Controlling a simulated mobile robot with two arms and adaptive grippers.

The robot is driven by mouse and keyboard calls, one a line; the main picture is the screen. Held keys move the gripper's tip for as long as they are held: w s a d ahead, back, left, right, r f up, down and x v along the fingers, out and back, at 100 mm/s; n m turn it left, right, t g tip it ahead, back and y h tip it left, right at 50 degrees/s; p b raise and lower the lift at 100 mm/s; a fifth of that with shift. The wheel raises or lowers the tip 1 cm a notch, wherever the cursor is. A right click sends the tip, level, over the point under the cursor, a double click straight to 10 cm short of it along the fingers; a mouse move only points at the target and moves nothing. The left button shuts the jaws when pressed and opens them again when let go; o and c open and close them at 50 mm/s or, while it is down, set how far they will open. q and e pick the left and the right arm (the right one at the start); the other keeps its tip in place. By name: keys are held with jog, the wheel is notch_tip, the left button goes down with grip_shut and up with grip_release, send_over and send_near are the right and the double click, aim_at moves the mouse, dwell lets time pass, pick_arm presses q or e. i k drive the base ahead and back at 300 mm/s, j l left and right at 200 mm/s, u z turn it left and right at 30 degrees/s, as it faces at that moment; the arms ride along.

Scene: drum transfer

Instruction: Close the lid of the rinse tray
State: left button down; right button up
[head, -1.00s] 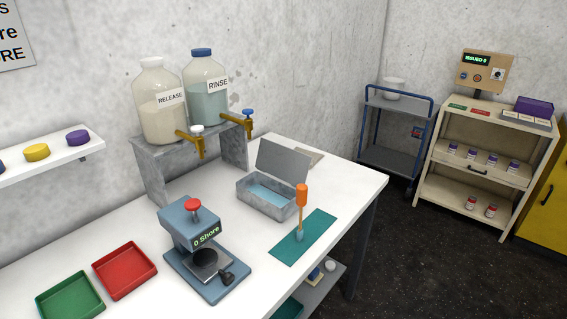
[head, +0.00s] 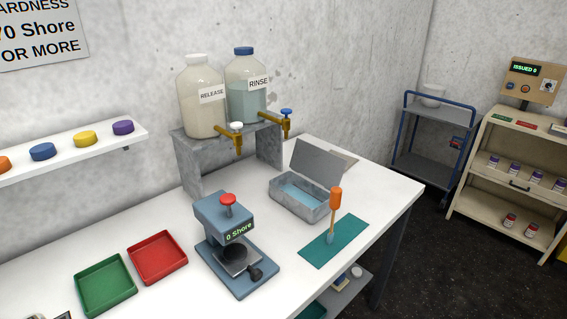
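The rinse tray (head: 299,204) is a grey metal box on the white table, below the rinse bottle's tap. Its lid (head: 317,163) stands open, tilted up at the back edge. Pale blue liquid shows inside the tray. Neither of my grippers is in the head view.
An orange-handled brush (head: 335,208) stands upright on a teal mat (head: 318,251) right of the tray. A hardness tester (head: 235,245) stands in front. Release (head: 203,97) and rinse (head: 247,87) bottles sit on a grey stand (head: 187,162). Red (head: 158,258) and green (head: 106,287) trays lie left.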

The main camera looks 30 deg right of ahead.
aim_at(326, 168)
jog(key=l+u, duration=0.5)
jog(key=l, duration=0.2)
jog(key=k+l+u, duration=0.15)
jog(key=l+u, duration=0.35)
jog(key=l, duration=0.15)
jog(key=k+l, duration=0.1)
jog(key=l, duration=0.3)
jog(key=k+l+u, duration=0.1)
jog(key=l, duration=0.3)
jog(key=k+l, duration=0.15)
jog(key=l, duration=0.25)
jog(key=k+l+u, duration=0.1)
jog(key=l, duration=0.3)
jog(key=k+l, duration=0.15)
jog(key=l, duration=0.25)
jog(key=k+l+u, duration=0.1)
jog(key=l, duration=0.3)
jog(key=k+l, duration=0.2)
jog(key=l, duration=0.15)
jog(key=k+l, duration=0.15)
jog(key=l, duration=0.2)
jog(key=k+l, duration=0.15)
jog(key=l, duration=0.25)
jog(key=k+l, duration=0.15)
jog(key=l, duration=0.2)
jog(key=i+u, duration=0.05)
